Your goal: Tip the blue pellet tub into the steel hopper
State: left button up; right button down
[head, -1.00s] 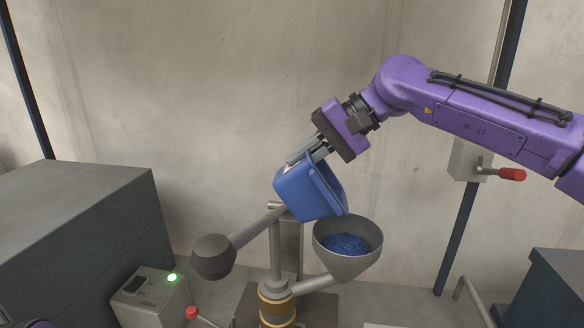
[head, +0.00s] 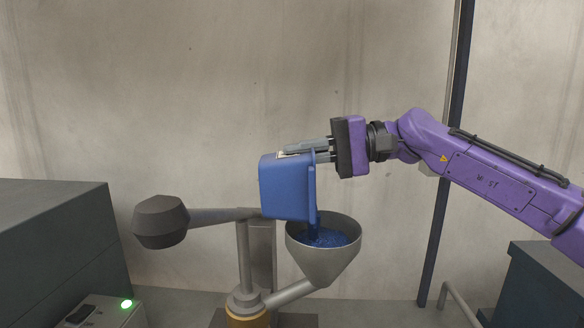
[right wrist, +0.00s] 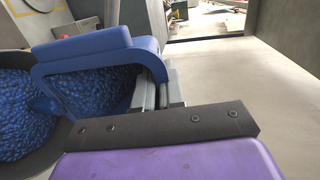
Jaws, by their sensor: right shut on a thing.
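The blue pellet tub (head: 285,190) is tipped over on its side in the head view, its mouth toward the right and its lower lip over the steel hopper (head: 330,268). Blue pellets (head: 325,237) run from the tub's mouth into the hopper, where pellets lie inside the rim. My right gripper (head: 305,150) is shut on the tub at its upper side. In the right wrist view the tub's rim (right wrist: 85,50) frames pellets still inside it, and more pellets (right wrist: 25,115) lie in the dark hopper at left. My left gripper is out of view.
A grey counterweight (head: 161,222) on a beam stands left of the hopper's post. A control box (head: 100,312) with a lit green lamp is at lower left, beside a large grey block (head: 60,235). A dark cabinet (head: 545,285) stands at right.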

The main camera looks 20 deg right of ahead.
jog(key=d+y+b, duration=0.1)
jog(key=b, duration=0.1)
jog(key=s+d+t+y+b, duration=0.1)
jog(key=b, duration=0.1)
jog(key=d+y+b, duration=0.1)
jog(key=b, duration=0.1)
jog(key=shift+s+d+f+t+y, duration=0.15)
jog(key=shift+s+d+t+y, duration=0.15)
jog(key=shift+d+y, duration=0.1)
jog(key=shift+a, duration=0.1)
dwell(1.0)
